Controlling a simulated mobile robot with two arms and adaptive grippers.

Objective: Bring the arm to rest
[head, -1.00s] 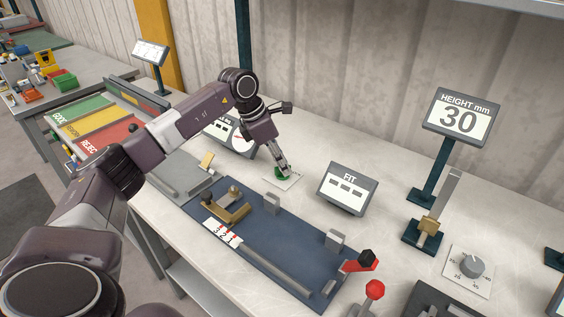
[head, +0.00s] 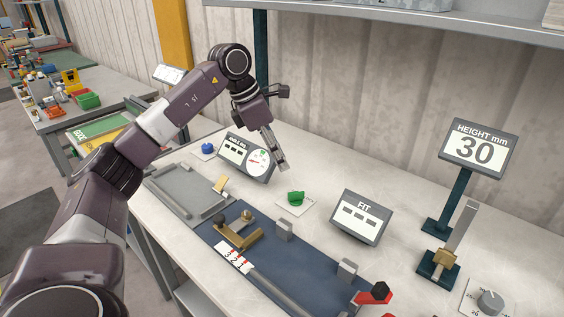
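My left arm comes in from the left, and its gripper (head: 277,155) hangs above the bench, pointing down. It is clear of the green knob (head: 296,197) on its white plate, which sits below and to the right of the fingertips. The fingers look close together, with nothing visible between them, but the small side-on view does not show whether they are fully shut. My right gripper is not in view.
The FIT display (head: 361,217), height display (head: 478,148) and blue bending fixture (head: 270,262) stand on the bench (head: 325,165). A grey tray (head: 160,188) lies left. A shelf (head: 400,15) overhangs the back.

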